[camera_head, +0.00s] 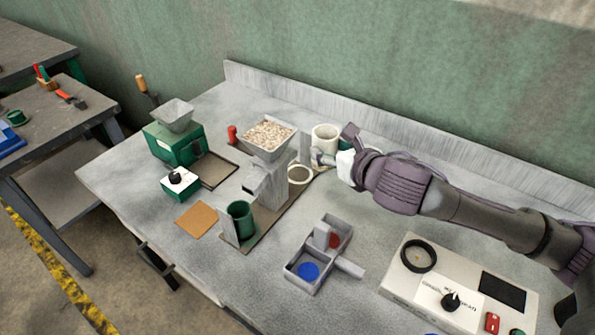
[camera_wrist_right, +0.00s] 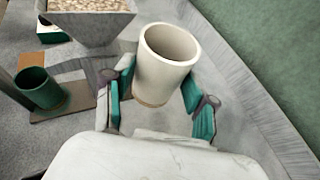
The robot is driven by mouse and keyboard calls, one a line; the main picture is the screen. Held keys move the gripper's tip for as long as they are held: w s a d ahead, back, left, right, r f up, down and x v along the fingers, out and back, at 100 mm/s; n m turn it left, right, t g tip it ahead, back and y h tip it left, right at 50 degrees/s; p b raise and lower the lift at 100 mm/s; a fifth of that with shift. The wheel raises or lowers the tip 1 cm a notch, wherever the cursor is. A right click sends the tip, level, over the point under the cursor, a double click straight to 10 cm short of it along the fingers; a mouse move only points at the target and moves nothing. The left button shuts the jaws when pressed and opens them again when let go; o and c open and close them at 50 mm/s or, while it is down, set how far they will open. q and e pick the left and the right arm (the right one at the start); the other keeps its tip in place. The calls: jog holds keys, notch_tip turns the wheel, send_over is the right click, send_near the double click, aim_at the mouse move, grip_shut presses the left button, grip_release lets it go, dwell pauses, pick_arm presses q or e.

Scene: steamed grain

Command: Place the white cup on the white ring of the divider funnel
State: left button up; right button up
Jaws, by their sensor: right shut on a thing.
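The white cup (camera_head: 325,133) is upright, open end up, behind and right of the divider funnel (camera_head: 270,138). My right gripper (camera_head: 332,146) is shut on it, with green finger pads on both sides of the cup (camera_wrist_right: 160,72) in the wrist view. The funnel's hopper is full of pale grain. The white ring (camera_head: 300,167) lies low beside the funnel's grey body, left of and nearer than the cup. Whether the cup's base touches the table is hard to tell. My left gripper is out of view.
A green cup (camera_head: 240,214) stands at the near end of the funnel's board. A divided grey tray (camera_head: 300,284) and a beige control box (camera_head: 394,286) are in front. A green machine (camera_head: 172,146) stands left. The back ledge (camera_head: 420,134) runs behind my right arm.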

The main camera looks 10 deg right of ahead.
jog(key=f, duration=1.3)
jog(key=shift+w+f+b, duration=0.25)
jog(key=shift+f+b, duration=0.1)
jog(key=shift+b, duration=0.05)
jog(key=w, duration=0.2)
jog(key=w+a+p, duration=0.1)
jog(key=w, duration=0.2)
jog(key=w+a, duration=0.1)
jog(key=w, duration=0.2)
jog(key=shift+a+r, duration=0.1)
jog(key=shift+r, duration=0.05)
jog(key=shift+w+a, duration=0.15)
jog(key=shift+w, duration=0.5)
jog(key=shift+w+a+r+p, duration=0.1)
jog(key=shift+w+a+p, duration=0.1)
jog(key=shift+w, duration=0.35)
jog(key=shift+w+a+p, duration=0.1)
jog(key=shift+w+p, duration=0.1)
jog(key=shift+w, duration=0.3)
jog(key=shift+w+a+f, duration=0.15)
jog(key=shift+w+f, duration=0.3)
jog(key=shift+f, duration=0.35)
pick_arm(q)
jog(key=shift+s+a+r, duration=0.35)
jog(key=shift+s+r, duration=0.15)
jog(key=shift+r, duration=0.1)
pick_arm(e)
jog(key=shift+s, duration=0.1)
